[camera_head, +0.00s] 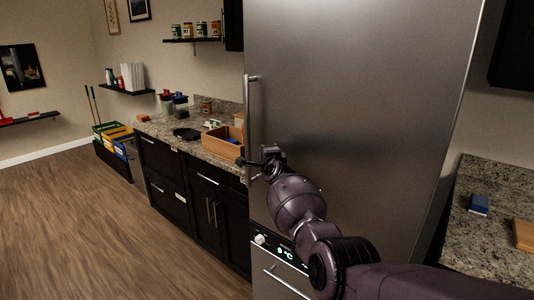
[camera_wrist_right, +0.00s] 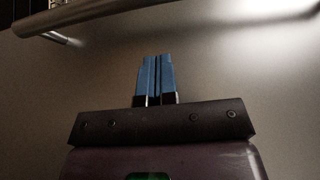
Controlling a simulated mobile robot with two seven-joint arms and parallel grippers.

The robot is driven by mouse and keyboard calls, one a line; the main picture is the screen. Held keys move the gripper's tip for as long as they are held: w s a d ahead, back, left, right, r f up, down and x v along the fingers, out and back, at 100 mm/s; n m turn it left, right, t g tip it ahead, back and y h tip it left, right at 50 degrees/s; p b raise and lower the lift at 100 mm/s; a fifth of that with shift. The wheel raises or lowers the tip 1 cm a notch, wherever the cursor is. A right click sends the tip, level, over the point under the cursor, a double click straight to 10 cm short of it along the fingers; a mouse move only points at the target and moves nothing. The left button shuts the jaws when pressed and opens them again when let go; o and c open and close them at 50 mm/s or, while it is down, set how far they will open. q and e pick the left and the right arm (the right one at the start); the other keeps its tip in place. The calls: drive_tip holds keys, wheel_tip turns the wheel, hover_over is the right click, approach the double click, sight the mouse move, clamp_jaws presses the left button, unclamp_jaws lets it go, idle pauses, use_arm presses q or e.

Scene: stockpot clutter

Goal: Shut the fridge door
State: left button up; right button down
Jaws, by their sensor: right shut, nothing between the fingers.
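The fridge door (camera_head: 350,90) is a tall brushed-steel panel in the head view. It looks flush with the fridge front; I see no clear gap, but cannot tell if it is fully shut. Its vertical bar handle (camera_head: 251,115) runs along the left edge. My right gripper (camera_head: 246,162) is in front of the door at the handle's lower end. In the right wrist view, its blue fingers (camera_wrist_right: 155,78) are shut with nothing between them, facing the steel surface. The handle (camera_wrist_right: 90,14) crosses the top left there, apart from the fingers. My left gripper is not in view.
A granite counter (camera_head: 160,130) with a wooden box (camera_head: 222,143) and clutter stands left of the fridge. Another counter (camera_head: 490,235) with a blue item (camera_head: 479,204) is at the right. A display panel (camera_head: 284,250) sits below the door. The wooden floor (camera_head: 80,220) at left is clear.

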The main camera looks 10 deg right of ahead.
drive_tip(key=s+r+n+t+p, duration=0.1)
drive_tip(key=s+r+n+p, duration=0.4)
drive_tip(key=s+r+n, duration=0.3)
drive_tip(key=s+d+f+n+g+b, duration=0.1)
drive_tip(key=s+d+f+n+g, duration=0.1)
drive_tip(key=s+f, duration=1)
drive_tip(key=s+d+f+n+g+b, duration=0.1)
drive_tip(key=s+d+f+n+g, duration=0.2)
drive_tip(key=s+f, duration=0.9)
drive_tip(key=s+d+f+n+g+h+b, duration=0.1)
drive_tip(key=s+d+f+n, duration=0.3)
drive_tip(key=s+f, duration=0.8)
drive_tip(key=s+n+g, duration=0.1)
drive_tip(key=s, duration=1.3)
drive_tip(key=shift+d+f, duration=0.25)
drive_tip(key=shift+d, duration=0.1)
